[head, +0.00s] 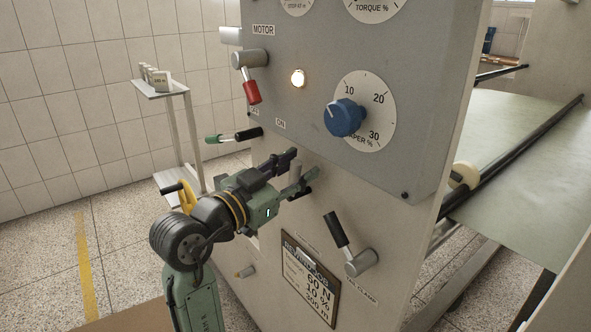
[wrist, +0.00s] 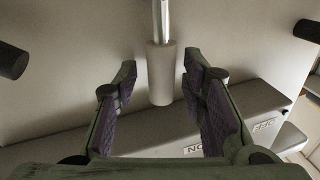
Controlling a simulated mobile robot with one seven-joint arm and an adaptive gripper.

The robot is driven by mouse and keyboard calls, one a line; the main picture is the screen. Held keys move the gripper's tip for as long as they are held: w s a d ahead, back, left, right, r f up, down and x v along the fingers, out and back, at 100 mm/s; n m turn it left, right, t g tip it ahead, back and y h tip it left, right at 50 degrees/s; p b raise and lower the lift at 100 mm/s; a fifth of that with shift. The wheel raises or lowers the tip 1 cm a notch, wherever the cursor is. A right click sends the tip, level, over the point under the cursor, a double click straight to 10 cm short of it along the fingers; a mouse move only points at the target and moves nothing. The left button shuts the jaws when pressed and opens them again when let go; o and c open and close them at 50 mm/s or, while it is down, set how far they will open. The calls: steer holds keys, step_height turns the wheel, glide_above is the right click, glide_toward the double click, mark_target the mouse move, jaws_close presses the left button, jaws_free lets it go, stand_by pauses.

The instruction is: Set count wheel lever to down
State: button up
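A lever with a metal rod and a pale grey cylindrical handle (wrist: 161,75) stands between my fingers in the wrist view. In the head view, part of what seems to be the same pale handle (head: 295,170) shows at my fingers. No label on it is readable, so I cannot confirm that it is the count wheel lever. My gripper (head: 292,174) is open in front of the machine's face, below the control panel. In the wrist view my gripper (wrist: 161,92) has purple-padded fingers on both sides of the handle, with visible gaps. The lever's base is hidden in the head view.
A red-handled lever (head: 251,91) and a blue knob (head: 344,117) are on the panel above. A black-handled lever (head: 335,229) is at lower right, near a placard (head: 310,283). A green-tipped black lever (head: 235,136) sticks out at left. A small shelf (head: 160,88) stands behind.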

steer(key=v, duration=1.2)
steer(key=shift+a, duration=0.1)
